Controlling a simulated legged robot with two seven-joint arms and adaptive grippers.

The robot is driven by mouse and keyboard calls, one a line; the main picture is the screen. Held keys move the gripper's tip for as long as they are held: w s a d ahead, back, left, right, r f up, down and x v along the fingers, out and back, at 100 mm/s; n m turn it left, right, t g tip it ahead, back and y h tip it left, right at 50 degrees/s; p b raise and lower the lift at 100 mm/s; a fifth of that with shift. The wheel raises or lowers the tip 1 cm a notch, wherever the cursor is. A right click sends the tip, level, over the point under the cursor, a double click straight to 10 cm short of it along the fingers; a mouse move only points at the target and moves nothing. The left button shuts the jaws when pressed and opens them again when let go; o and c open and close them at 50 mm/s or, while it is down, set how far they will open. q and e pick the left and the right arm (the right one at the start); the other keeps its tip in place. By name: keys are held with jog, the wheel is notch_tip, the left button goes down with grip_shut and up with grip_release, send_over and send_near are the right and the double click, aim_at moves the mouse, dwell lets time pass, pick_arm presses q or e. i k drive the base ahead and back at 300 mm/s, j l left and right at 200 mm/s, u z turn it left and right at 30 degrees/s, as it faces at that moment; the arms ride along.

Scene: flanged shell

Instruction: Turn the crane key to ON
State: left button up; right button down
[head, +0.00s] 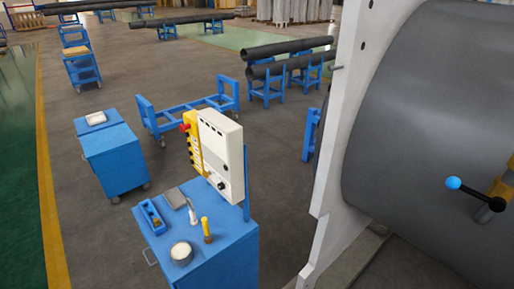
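A cream control box (219,150) stands upright at the back of a blue cabinet, near the middle of the view. A small dark knob or key switch (221,185) shows low on its front face; at this size I cannot tell whether it is the crane key or which way it is turned. A yellow pendant (193,148) with a red button on top and several dark buttons hangs at the box's left side. Neither of my grippers is in view.
The blue cabinet (228,262) carries a blue tray, a white round tin and a yellow-handled tool. A large grey cylinder (430,130) with a white flange (335,150) fills the right. A blue cart (114,158) stands at left. Open floor lies between.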

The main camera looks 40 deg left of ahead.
aim_at(206, 175)
jog(key=u, duration=1.55)
